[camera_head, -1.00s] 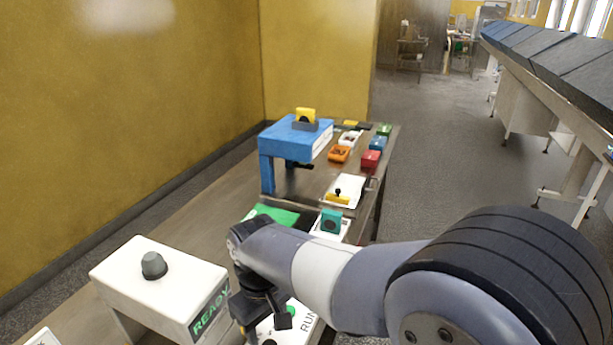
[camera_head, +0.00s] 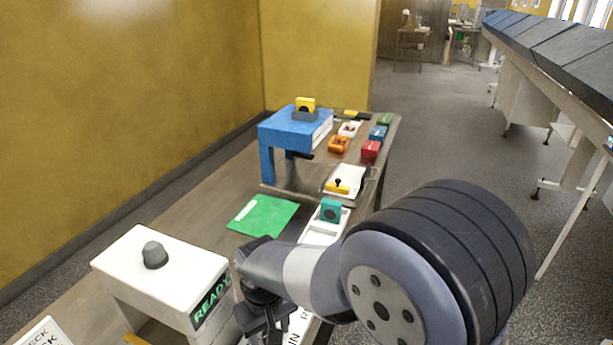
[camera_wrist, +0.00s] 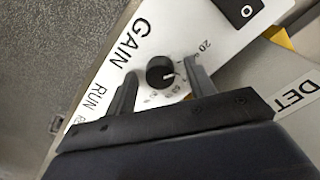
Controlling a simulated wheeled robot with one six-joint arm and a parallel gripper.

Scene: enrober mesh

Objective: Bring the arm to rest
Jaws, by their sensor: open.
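My gripper (camera_wrist: 160,78) is open and empty in the wrist view. Its two fingers show on either side of a small black knob (camera_wrist: 161,72) on a white panel (camera_wrist: 205,48) marked GAIN and RUN. I cannot tell how far above the panel the fingertips are. In the head view my gripper (camera_head: 264,318) points down at the front of the bench, just right of the white READY box (camera_head: 165,270). My arm bends in from the lower right and hides most of the panel there.
A grey knob (camera_head: 154,254) tops the READY box. Beyond my arm lie a green sheet (camera_head: 262,215), a teal block (camera_head: 330,210) on a white holder and a blue stand (camera_head: 293,130). Several coloured blocks sit at the far end. Open floor (camera_head: 450,130) lies right of the bench.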

